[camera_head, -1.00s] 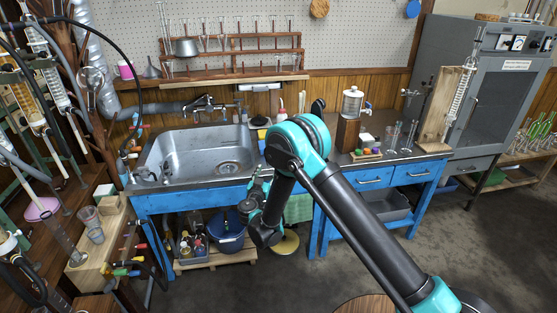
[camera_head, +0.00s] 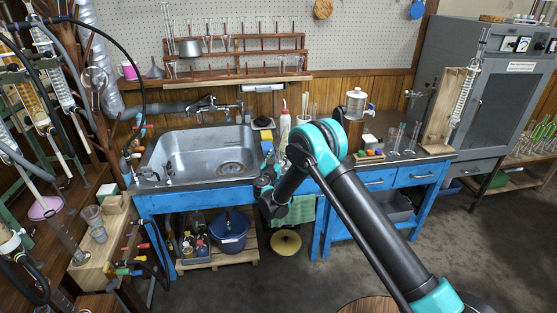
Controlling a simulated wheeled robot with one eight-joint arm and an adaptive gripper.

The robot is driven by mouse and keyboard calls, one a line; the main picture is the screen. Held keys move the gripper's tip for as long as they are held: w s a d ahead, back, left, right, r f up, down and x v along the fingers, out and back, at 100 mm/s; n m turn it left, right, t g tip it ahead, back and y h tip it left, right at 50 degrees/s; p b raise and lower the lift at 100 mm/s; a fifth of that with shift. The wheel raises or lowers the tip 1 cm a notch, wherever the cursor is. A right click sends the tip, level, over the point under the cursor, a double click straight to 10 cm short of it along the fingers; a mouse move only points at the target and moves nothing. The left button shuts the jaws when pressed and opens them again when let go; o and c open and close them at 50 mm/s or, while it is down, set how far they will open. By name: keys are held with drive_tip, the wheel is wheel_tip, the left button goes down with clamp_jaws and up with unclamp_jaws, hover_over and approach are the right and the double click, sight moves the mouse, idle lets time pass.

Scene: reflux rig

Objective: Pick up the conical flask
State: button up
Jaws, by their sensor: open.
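I cannot pick out the conical flask with certainty. Several small clear glass pieces stand on the wooden rack (camera_head: 240,73) on the back wall, too small to tell their shapes. More clear glassware (camera_head: 413,136) stands on the bench at the right, beside a wooden stand. My arm reaches from the lower right up to its elbow, then bends down to its wrist in front of the bench, right of the sink. No held object shows.
A steel sink (camera_head: 205,160) is set into the blue bench (camera_head: 400,178). A dispenser (camera_head: 356,103) stands on the bench behind my elbow. Glass columns and hoses crowd the left. A grey cabinet (camera_head: 490,100) stands at the right. The floor (camera_head: 240,285) in front is mostly open.

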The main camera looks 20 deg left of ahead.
drive_tip(key=shift+w+a, duration=0.1)
drive_tip(key=shift+w, duration=0.4)
drive_tip(key=shift+c, duration=0.6)
drive_tip(key=c, duration=1)
drive_tip(key=shift+c, duration=0.2)
